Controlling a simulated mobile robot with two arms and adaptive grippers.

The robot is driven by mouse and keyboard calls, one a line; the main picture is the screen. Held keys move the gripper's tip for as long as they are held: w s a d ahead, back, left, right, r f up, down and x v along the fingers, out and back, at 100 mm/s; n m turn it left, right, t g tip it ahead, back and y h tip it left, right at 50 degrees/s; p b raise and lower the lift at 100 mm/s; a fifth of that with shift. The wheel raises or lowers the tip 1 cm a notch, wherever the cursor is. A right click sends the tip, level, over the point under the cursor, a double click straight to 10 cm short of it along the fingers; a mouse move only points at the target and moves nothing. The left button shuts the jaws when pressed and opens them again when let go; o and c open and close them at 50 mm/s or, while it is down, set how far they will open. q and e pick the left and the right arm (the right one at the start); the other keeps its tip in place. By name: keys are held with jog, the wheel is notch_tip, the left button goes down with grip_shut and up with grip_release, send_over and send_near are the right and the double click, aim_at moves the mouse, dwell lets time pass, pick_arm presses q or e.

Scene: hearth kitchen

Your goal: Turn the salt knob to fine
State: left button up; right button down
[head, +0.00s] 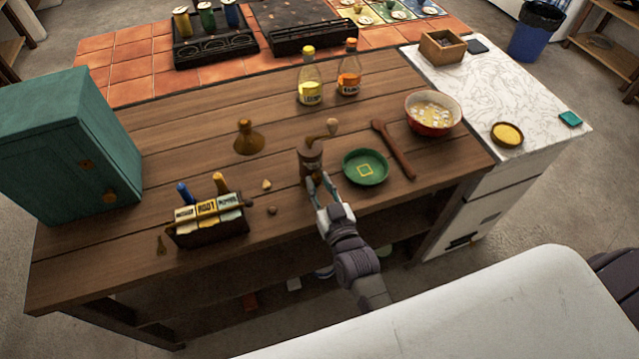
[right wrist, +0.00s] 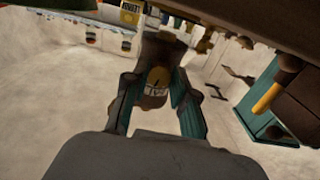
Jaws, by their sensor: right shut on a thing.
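A brown salt mill (head: 310,158) with a crank handle (head: 332,126) on top stands upright near the front of the wooden worktop. My right gripper (head: 318,180) reaches in from the front and is shut at the mill's lower front. In the right wrist view, the brown mill (right wrist: 155,101) with a pale and yellow label shows between the two teal fingers (right wrist: 156,103). The salt knob itself cannot be made out; the fingers hide the mill's lower part. My left gripper is not in view.
A green dish (head: 350,178) and a wooden spoon (head: 393,148) lie right of the mill. A packet rack (head: 205,232) and small loose pieces lie left. Two bottles (head: 310,90) stand behind. A teal cabinet (head: 60,150) stands at the far left.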

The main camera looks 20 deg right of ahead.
jog(key=shift+m, duration=0.3)
jog(key=m+p, duration=0.1)
jog(key=m, duration=0.5)
jog(key=shift+m+p, duration=0.3)
jog(key=shift+p, duration=0.1)
jog(key=m, duration=0.3)
jog(key=shift+m, duration=0.3)
jog(key=m, duration=0.4)
jog(key=shift+m, duration=0.4)
jog(key=c, duration=0.9)
grip_release()
jog(key=shift+c, duration=0.2)
jog(key=shift+s, duration=0.15)
